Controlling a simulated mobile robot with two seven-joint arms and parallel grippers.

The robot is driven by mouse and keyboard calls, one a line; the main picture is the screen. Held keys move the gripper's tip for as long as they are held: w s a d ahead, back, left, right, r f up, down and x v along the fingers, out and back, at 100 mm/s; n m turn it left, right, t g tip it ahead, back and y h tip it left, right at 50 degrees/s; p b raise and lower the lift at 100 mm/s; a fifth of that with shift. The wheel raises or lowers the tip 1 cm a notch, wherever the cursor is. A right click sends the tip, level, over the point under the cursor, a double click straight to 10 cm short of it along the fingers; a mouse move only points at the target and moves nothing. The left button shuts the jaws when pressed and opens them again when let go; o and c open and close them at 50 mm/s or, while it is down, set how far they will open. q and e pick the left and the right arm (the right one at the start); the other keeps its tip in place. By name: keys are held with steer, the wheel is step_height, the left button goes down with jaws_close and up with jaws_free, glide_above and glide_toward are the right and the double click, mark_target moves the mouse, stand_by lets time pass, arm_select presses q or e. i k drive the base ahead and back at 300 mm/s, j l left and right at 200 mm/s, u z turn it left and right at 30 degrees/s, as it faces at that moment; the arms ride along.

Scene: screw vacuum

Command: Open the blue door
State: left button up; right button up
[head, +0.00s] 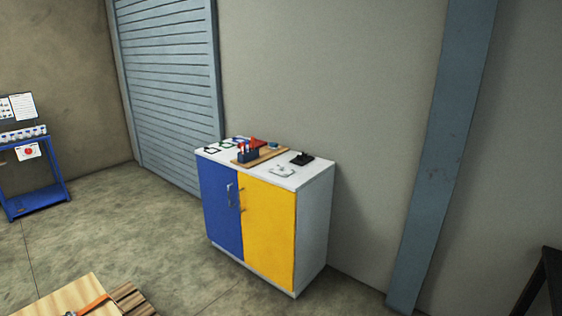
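The blue door (220,208) is the left front door of a white cabinet (315,225) that stands against the wall in the middle of the head view. The door looks closed. A metal handle (230,194) sits near its right edge. A yellow door (268,234) is beside it on the right, also closed, with its own handle (241,199) near its left edge. Neither of my grippers is in view, and nothing hides the front of the blue door.
Tools and a red-and-dark holder (247,153) lie on the cabinet top. A wooden pallet or box (85,297) is at the lower left. A blue cart (36,195) stands far left, a dark table (545,280) far right. The floor before the cabinet is clear.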

mark_target(219, 181)
steer(key=i+l, duration=0.1)
steer(key=i, duration=0.4)
steer(key=i+l+u, duration=0.1)
steer(key=i, duration=0.4)
steer(key=i+l, duration=0.15)
steer(key=i, duration=0.3)
steer(key=i+u, duration=0.2)
steer(key=u, duration=0.2)
steer(key=i+u, duration=0.15)
steer(key=u, duration=0.2)
steer(key=i+l+u, duration=0.15)
steer(key=u, duration=0.25)
steer(key=i+l+u, duration=0.15)
steer(key=u, duration=0.2)
steer(key=i+l+u, duration=0.5)
steer(key=l, duration=0.3)
steer(key=i+l+u, duration=0.25)
steer(key=l, duration=0.2)
